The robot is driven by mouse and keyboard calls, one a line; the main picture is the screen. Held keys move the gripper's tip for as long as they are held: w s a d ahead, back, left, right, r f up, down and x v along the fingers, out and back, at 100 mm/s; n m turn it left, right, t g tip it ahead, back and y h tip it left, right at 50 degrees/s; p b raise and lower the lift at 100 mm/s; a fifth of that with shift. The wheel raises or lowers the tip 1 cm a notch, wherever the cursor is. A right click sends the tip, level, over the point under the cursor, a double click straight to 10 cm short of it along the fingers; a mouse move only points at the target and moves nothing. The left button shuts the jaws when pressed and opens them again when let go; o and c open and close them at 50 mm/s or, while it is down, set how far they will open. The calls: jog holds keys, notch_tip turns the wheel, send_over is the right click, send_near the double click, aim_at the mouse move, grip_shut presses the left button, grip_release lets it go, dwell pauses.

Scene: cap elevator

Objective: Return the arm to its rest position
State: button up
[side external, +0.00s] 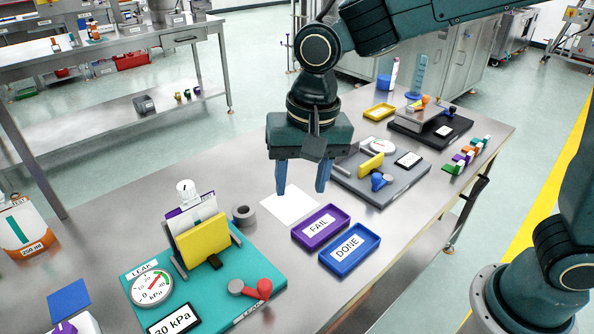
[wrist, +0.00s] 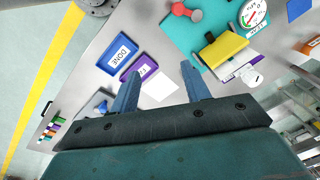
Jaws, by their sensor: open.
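My gripper (side external: 301,190) hangs over the middle of the metal table, its two blue fingers apart and pointing down. Nothing is between the fingers. Below and around it in the side view lie a white sheet (side external: 289,207), a purple FAIL tray (side external: 337,216) and a blue DONE tray (side external: 366,252).
A teal LEAK station (side external: 212,294) with a gauge, a yellow plate and a red-knobbed lever stands at the front left. A grey station (side external: 400,185) and a black station (side external: 420,140) stand at the back right. A grey roll (side external: 244,214) lies near the sheet.

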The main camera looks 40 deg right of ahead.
jog(key=s+d+r+n+t, duration=0.1)
jog(key=s+d+r+n, duration=0.1)
jog(key=s+d+r, duration=0.3)
jog(key=s+d+r+n+t, duration=0.1)
jog(key=s+d, duration=0.1)
jog(key=d, duration=0.6)
jog(key=s+d+n+t, duration=0.2)
jog(key=s+d, duration=0.4)
jog(key=s, duration=0.4)
jog(key=shift+d+f+n+t+h, duration=0.3)
jog(key=shift+f+n, duration=0.05)
jog(key=shift+n, duration=0.15)
